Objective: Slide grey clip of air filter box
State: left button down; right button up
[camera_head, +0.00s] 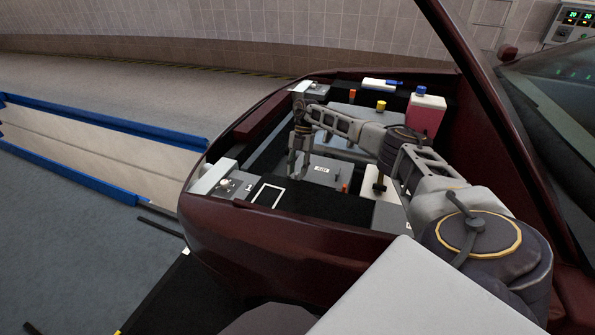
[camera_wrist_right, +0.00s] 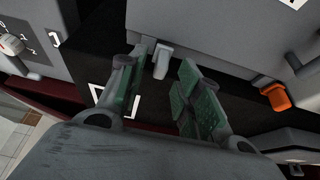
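The air filter box (camera_head: 330,162) is a grey box with a white "AIR" label in the middle of the engine bay. Its grey side fills the top of the right wrist view (camera_wrist_right: 205,28). The small light-grey clip (camera_wrist_right: 163,60) juts from the box's lower edge in that view. My right gripper (camera_head: 298,171) points down at the box's left edge in the head view. In the right wrist view its green-padded fingers (camera_wrist_right: 156,72) are apart, with the clip between and just beyond their tips; contact is not clear. The clip is not clear in the head view. My left gripper is not in view.
An orange clip (camera_wrist_right: 276,97) is right of the fingers. A pink reservoir with a blue cap (camera_head: 426,112) and a yellow cap (camera_head: 381,105) stand behind my arm. The dark red car body (camera_head: 275,255) rims the bay; a raised hood edge (camera_head: 480,80) is at right.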

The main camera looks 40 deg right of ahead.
jog(key=v, duration=1.1)
jog(key=shift+r, duration=0.2)
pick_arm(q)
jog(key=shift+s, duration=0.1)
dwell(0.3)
